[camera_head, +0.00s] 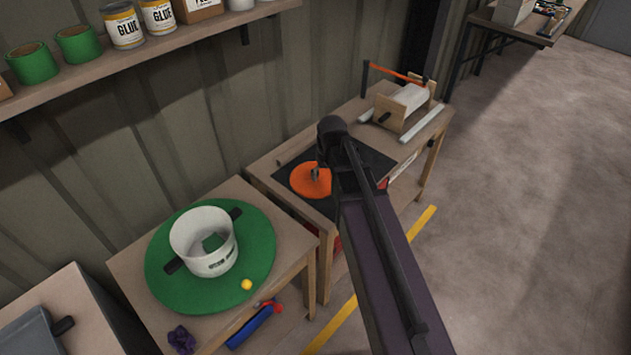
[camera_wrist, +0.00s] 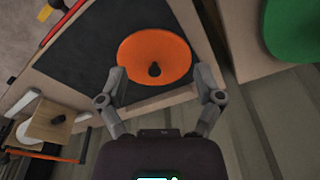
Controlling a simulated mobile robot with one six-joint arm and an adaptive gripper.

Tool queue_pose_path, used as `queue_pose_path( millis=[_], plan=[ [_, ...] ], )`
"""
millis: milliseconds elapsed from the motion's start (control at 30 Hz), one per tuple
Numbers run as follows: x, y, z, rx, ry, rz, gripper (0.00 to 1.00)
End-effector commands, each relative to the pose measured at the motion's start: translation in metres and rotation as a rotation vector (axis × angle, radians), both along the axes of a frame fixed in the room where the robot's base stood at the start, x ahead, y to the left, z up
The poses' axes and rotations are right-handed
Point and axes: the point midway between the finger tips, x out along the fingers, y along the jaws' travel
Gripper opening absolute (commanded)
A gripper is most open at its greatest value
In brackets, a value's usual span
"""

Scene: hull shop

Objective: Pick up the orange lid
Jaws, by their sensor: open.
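The orange lid (camera_head: 309,181) is a flat round disc lying on a black mat (camera_head: 372,161) on the middle wooden table. It also shows in the wrist view (camera_wrist: 153,47) with a dark knob (camera_wrist: 155,70) at its centre. My gripper (camera_wrist: 166,76) is open, with its fingers apart on either side of the knob in the picture and nothing between them. In the head view my arm hides part of the mat and the right side of the lid. I cannot tell the exact height of the fingers above the lid.
A wooden roll holder (camera_head: 404,104) stands at the far table end. A shelf (camera_head: 150,48) with cans runs along the wall.

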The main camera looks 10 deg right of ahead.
Motion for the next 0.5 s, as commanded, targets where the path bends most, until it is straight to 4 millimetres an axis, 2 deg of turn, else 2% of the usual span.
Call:
queue_pose_path(
  millis=[33,200,333,500],
  plan=[
    [0.034,-0.001,-0.007,0.003,-0.023,0.018,0.85],
    [0.097,-0.004,-0.015,0.007,-0.093,0.076,0.85],
    [0.125,-0.006,-0.017,0.008,-0.126,0.103,0.85],
    [0.134,-0.007,-0.017,0.008,-0.142,0.113,0.85]
  ],
)
